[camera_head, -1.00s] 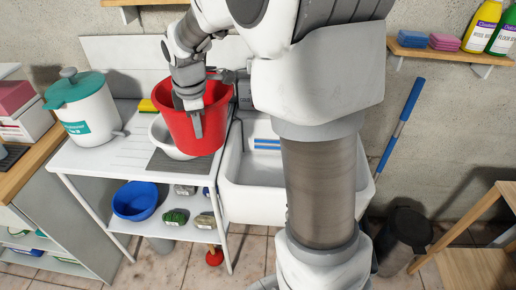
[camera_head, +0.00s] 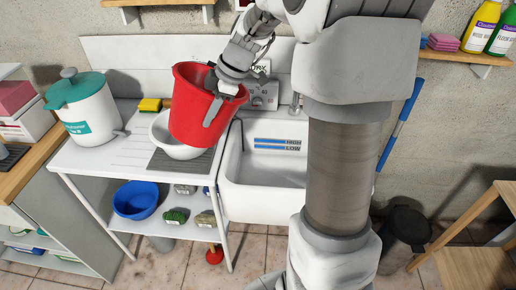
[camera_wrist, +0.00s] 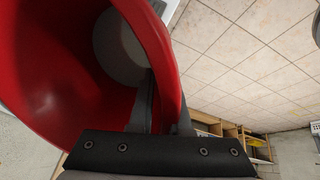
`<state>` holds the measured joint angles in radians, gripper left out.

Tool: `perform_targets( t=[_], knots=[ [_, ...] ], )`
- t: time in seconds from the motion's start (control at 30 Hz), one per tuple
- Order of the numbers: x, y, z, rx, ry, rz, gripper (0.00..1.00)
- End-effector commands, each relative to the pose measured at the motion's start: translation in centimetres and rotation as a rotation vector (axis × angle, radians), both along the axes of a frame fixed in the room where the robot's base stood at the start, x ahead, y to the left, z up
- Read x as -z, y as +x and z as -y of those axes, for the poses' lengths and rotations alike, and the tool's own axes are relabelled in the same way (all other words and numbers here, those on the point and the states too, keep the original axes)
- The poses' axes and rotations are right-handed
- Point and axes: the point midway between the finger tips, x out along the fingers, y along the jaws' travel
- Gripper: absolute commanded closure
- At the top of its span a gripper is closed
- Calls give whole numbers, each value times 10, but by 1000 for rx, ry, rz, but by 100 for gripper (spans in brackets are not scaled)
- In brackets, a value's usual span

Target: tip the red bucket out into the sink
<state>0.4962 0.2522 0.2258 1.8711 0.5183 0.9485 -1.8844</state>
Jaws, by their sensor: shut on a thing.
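The red bucket (camera_head: 190,112) hangs from my gripper (camera_head: 215,108), which is shut on its right-hand rim. The bucket is off the surface, tilted a little, above the right end of the white drainboard, left of the sink. The wrist view looks into the red bucket (camera_wrist: 60,75); a round greyish-white patch shows inside, and I cannot tell what it is. My gripper (camera_wrist: 160,110) has one finger inside the wall and one outside there. The white sink (camera_head: 262,195) is right of the bucket. Its basin has blue HIGH and LOW marks; my arm hides its right part.
A white bowl (camera_head: 165,140) sits under the bucket on the drainboard (camera_head: 110,155). A yellow sponge (camera_head: 150,104) lies behind it. A white bin with a teal lid (camera_head: 85,105) stands at left. A tap (camera_head: 295,104) rises behind the sink. A blue-handled pole (camera_head: 400,125) leans at right.

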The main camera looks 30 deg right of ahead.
Motion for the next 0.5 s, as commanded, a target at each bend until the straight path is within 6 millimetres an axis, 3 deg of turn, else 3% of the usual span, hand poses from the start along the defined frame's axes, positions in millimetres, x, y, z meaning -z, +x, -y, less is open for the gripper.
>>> perform_targets(
  t=[0.33,0.5],
  knots=[
    [-8,0,20,4,176,17,100],
    [-3,-1,20,-1,210,20,100]
  ],
)
